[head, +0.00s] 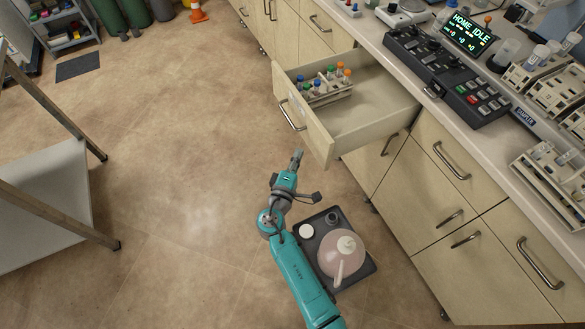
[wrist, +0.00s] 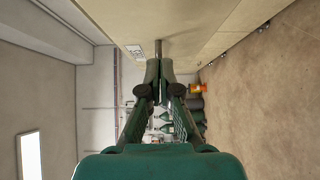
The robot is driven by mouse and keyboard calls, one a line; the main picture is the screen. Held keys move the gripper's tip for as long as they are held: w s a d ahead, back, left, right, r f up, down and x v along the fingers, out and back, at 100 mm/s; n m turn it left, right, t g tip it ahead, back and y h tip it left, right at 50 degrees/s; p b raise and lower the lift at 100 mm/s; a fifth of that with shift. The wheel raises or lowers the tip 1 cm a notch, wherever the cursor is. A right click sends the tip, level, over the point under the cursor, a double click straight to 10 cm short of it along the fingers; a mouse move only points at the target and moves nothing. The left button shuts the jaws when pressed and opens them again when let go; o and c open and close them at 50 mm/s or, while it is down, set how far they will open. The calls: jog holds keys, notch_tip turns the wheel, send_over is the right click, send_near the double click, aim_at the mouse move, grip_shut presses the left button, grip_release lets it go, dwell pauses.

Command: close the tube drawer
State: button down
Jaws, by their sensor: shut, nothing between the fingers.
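The tube drawer (head: 375,123) is pulled well out from the lab bench in the head view. A rack of tubes with coloured caps (head: 328,90) stands inside it, near the front. The drawer front carries a metal bar handle (head: 291,115). My gripper (head: 298,154) is shut and empty, just below and in front of the drawer front in the head view, and seems apart from it. In the wrist view my gripper (wrist: 160,62) points along a pale panel, with part of a metal handle (wrist: 158,47) just past the fingertips. I cannot tell whether they touch.
The bench top holds a control panel (head: 432,65) and several tube racks. A dark tray (head: 367,267) with a flask lies low beside my arm. A metal-legged table (head: 45,195) stands at left. The floor (head: 180,150) between is clear.

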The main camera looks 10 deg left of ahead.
aim_at(314, 140)
jog(key=shift+w+d, duration=1.6)
jog(key=shift+d, duration=0.2)
